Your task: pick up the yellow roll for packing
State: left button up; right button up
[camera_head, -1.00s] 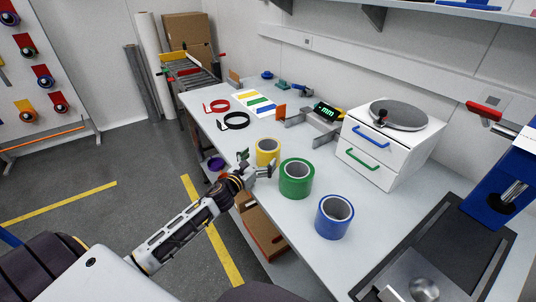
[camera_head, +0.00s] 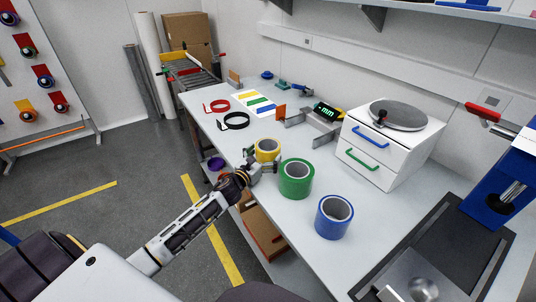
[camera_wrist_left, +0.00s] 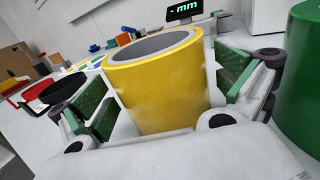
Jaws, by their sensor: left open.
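The yellow roll (camera_head: 268,148) stands upright near the front edge of the white table, behind the green roll; its lower part is partly hidden by my left gripper in the head view. My left gripper (camera_head: 260,164) is open at the roll. In the left wrist view the yellow roll (camera_wrist_left: 158,84) stands between the green-padded fingers of my left gripper (camera_wrist_left: 166,92), one on each side. My right gripper is not in view.
The green roll (camera_head: 296,178) stands close to the right of my left gripper, and the blue roll (camera_head: 334,216) stands farther right. A white drawer unit (camera_head: 385,150) stands behind them.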

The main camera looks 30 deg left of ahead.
pick_arm(q)
jog(key=shift+w+d, duration=0.15)
jog(key=shift+w, duration=0.8)
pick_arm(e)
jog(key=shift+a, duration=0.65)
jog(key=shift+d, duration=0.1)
